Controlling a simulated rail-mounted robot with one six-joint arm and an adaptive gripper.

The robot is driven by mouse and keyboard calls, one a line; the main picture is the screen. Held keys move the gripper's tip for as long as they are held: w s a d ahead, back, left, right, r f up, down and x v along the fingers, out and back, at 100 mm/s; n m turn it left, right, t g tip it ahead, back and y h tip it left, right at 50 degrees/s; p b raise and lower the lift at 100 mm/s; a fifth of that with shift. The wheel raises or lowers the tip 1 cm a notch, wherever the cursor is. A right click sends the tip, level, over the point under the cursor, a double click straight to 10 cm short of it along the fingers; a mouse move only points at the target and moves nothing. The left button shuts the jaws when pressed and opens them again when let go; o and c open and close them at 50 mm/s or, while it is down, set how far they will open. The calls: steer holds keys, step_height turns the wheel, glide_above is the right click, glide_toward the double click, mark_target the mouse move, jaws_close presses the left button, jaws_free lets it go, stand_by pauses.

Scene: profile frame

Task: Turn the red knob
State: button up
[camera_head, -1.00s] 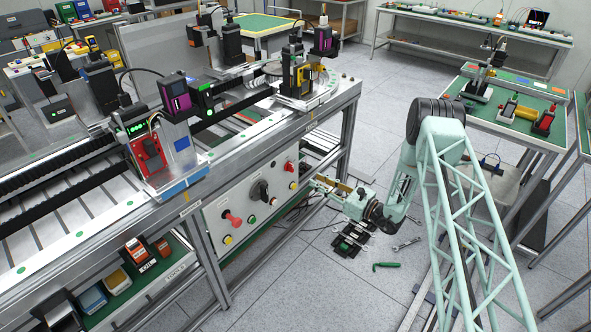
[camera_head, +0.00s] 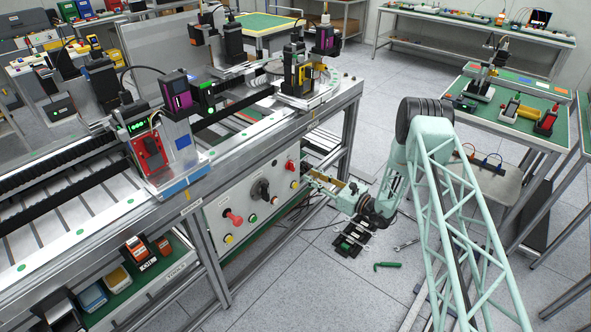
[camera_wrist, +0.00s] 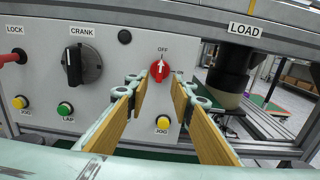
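The red knob (camera_wrist: 160,70) is on the light panel under the "OFF" label in the wrist view, with a white pointer mark pointing up. In the head view the red knob (camera_head: 290,166) is at the panel's upper right. My gripper (camera_wrist: 159,86) has two wood-coloured fingers, spread apart and empty. In the wrist view the fingertips sit to either side of the knob's lower edge, and I cannot tell whether they touch it. In the head view my gripper (camera_head: 308,176) is close to the right end of the panel.
The panel (camera_wrist: 100,50) also carries a black crank switch (camera_wrist: 82,65), a red lock knob (camera_wrist: 12,58), a yellow jog button (camera_wrist: 163,123) and a green lap button (camera_wrist: 65,109). A dark cylinder (camera_wrist: 230,70) hangs right of the panel under "LOAD". Tools lie on the floor.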

mark_target(294, 167)
steer(key=b+x, duration=0.1)
steer(key=x, duration=0.8)
steer(key=shift+w+a, duration=0.2)
steer(key=shift+a, duration=0.1)
steer(key=shift+c, duration=0.2)
jaws_close()
